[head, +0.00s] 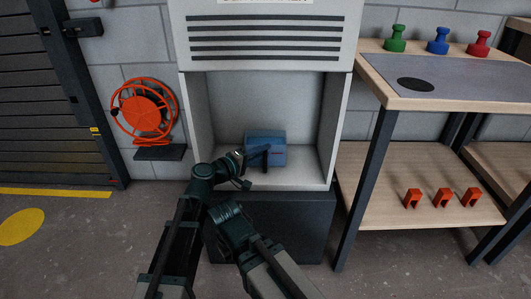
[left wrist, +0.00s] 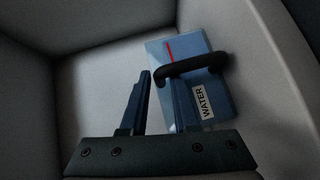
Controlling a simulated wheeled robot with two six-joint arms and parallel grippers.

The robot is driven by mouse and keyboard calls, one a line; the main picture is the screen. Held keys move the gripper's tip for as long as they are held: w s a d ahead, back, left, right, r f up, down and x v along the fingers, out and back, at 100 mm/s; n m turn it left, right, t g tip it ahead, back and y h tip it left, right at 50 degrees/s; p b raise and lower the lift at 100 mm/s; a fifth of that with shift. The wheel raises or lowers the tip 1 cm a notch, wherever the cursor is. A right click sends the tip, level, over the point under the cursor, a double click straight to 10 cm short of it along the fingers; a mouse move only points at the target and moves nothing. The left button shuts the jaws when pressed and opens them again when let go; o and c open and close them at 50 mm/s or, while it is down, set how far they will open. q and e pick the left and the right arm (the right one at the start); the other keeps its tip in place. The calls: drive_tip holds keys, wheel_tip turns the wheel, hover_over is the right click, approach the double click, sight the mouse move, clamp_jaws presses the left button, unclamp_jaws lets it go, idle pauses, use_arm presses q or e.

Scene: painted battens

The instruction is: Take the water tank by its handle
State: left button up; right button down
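The water tank (head: 278,138) is a blue box inside the pale open bay of the machine, on its floor. In the left wrist view the tank (left wrist: 222,95) has a black arched handle (left wrist: 195,66), a red stripe and a WATER label. My left gripper (head: 257,160) reaches into the bay in front of the tank. My right gripper's fingers do not show.
The bay's side walls (head: 331,115) and floor surround the tank. At right stands a workbench (head: 440,104) with green, blue and red knobs on top and orange clips on its lower shelf (head: 380,190). An orange hose reel (head: 145,108) hangs at left.

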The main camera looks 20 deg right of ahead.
use_arm(q)
clamp_jaws()
idle(1.1)
